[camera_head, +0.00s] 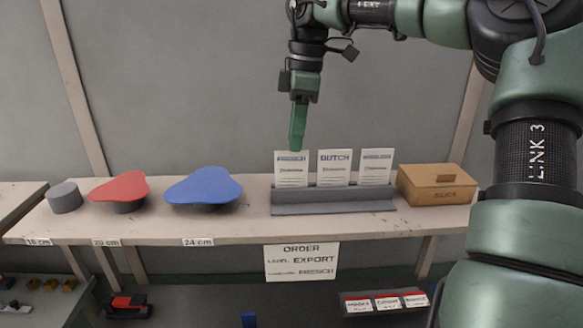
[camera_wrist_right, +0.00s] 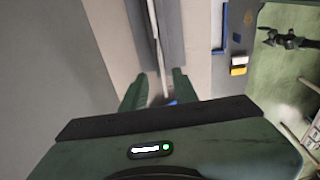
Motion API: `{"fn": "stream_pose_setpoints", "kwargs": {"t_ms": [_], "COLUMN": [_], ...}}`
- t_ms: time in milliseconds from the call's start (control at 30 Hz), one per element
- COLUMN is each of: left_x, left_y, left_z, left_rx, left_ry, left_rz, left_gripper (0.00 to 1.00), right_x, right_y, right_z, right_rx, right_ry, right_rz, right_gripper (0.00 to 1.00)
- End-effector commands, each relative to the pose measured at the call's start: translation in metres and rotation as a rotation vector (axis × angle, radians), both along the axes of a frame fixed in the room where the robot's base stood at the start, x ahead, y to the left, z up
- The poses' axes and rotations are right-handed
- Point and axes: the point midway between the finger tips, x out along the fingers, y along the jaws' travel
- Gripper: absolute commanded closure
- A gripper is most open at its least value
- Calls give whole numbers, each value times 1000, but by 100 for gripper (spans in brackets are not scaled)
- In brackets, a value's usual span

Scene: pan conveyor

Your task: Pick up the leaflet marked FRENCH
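The leaflet marked FRENCH (camera_head: 291,174) is a white card with a dark heading, partly hard to read. It stands upright at the left end of a grey holder (camera_head: 335,207) on the shelf. My right gripper (camera_head: 296,148) points down with its fingertips at the leaflet's top edge. In the right wrist view the two fingers (camera_wrist_right: 156,80) are apart, and a thin pale upright edge (camera_wrist_right: 152,30), apparently the leaflet seen edge-on, runs into the gap between them. Contact cannot be told. My left gripper is not in view.
The DUTCH leaflet (camera_head: 334,169) and a third leaflet (camera_head: 376,168) stand to the right in the same holder. A brown box (camera_head: 437,186) is beyond them. An order sign (camera_head: 301,262) hangs below.

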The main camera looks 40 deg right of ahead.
Motion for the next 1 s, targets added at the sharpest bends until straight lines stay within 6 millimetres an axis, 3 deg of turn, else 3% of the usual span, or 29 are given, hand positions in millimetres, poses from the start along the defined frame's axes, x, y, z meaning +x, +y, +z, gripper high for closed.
{"fn": "stream_pose_setpoints", "kwargs": {"t_ms": [533,833,933,1000], "left_x": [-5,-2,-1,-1], "left_y": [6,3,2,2], "left_z": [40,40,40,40], "left_rx": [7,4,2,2], "left_ry": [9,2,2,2], "left_rz": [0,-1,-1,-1], "left_gripper": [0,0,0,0], "right_x": [7,8,8,8], "right_y": [7,7,7,7], "right_z": [-65,-73,-73,-72], "right_rx": [3,1,1,1], "right_ry": [3,-2,-2,-2], "right_rz": [0,0,0,0], "right_gripper": [71,71,99,100]}}
